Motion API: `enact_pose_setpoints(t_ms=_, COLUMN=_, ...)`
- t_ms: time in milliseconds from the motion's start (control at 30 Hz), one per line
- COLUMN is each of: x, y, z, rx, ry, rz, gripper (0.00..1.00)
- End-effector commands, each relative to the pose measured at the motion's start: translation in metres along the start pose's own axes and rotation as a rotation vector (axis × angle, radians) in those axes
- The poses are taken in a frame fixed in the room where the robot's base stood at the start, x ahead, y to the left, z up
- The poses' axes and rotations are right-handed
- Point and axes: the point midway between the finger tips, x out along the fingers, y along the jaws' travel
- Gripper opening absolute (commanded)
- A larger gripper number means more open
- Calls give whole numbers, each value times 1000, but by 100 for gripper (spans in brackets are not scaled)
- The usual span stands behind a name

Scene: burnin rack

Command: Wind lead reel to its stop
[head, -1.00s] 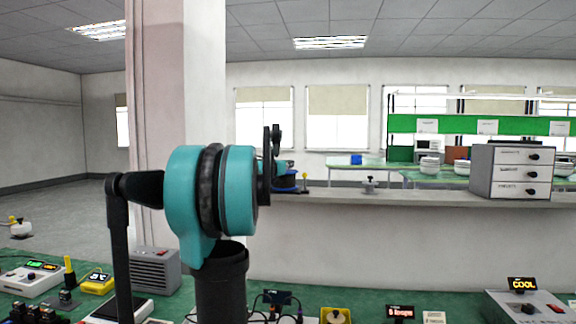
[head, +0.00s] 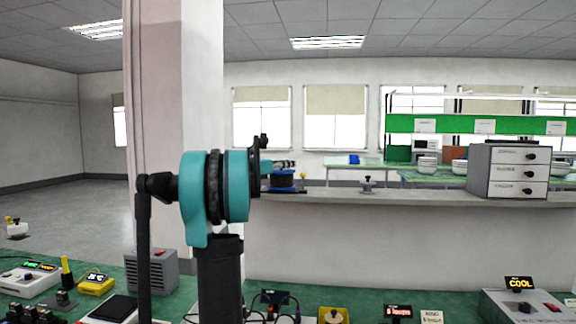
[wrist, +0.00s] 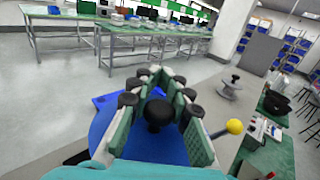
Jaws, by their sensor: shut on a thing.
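The lead reel (head: 283,181), blue with a dark middle, stands on the grey ledge at the centre of the head view. In the wrist view its blue disc (wrist: 105,103) lies under my gripper, with a black knob (wrist: 157,113) standing up from it. My gripper (wrist: 158,108) is shut around this knob; the fingers partly hide the disc. In the head view my gripper (head: 284,165) is small, right at the top of the reel. A lever with a yellow ball (wrist: 235,126) is beside the reel, apart from my fingers.
A small grey knobbed stand (head: 367,185) and a grey drawer cabinet (head: 480,172) stand along the ledge (head: 420,201). A red-lettered display (head: 398,311), too small to read surely, and several devices sit on the green bench below. The pillar (head: 182,90) rises behind my arm.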

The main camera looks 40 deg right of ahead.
Motion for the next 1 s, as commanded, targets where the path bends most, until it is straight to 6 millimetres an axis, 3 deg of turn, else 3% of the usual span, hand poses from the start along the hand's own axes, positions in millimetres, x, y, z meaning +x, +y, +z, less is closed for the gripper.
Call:
enact_pose_setpoints(t_ms=600, x=-5, y=-19, z=-1, rx=0, ry=0, rz=-569, gripper=0)
enact_pose_setpoints(t_ms=1000, x=-11, y=-27, z=0, rx=0, ry=0, rz=-800, gripper=0)
